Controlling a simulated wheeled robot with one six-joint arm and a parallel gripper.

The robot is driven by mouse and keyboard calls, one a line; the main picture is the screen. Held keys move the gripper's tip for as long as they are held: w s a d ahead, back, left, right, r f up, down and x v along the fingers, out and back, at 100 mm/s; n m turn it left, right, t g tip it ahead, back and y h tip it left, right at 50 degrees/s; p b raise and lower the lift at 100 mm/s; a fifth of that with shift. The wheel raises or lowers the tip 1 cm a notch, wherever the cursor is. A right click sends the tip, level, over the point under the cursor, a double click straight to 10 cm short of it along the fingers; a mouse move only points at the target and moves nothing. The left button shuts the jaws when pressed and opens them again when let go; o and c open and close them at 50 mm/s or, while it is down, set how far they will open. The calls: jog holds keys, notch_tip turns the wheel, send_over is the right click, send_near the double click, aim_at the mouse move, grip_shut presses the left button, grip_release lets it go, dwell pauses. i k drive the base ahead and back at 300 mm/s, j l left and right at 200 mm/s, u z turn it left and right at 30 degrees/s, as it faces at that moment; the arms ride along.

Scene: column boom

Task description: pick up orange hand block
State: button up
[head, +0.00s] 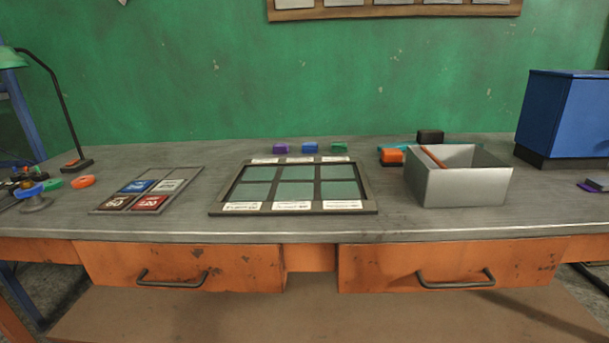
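An orange block (391,155) with a darker lower part lies on the grey workbench (390,222), just left of an open metal box (460,187). It looks like the orange hand block. A teal item (402,143) shows partly behind it, and a black block (430,136) stands behind the box. A flat orange piece (83,182) lies at the far left of the bench. My gripper is not in view.
A framed tray (217,209) with several panels lies mid-bench. Purple (281,149), blue (310,147) and green (339,148) blocks sit behind it. A card board (187,188) and lamp (75,165) are left; a blue cabinet (560,115) is right.

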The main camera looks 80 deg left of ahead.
aim_at(391, 157)
jog(key=u, duration=1.9)
jog(key=i+j+u, duration=0.2)
jog(key=u, duration=0.25)
jog(key=i+j+u, duration=0.2)
jog(key=u, duration=0.25)
jog(key=i+j+u, duration=0.15)
jog(key=u, duration=0.25)
jog(key=i+z, duration=0.1)
jog(key=z, duration=1.75)
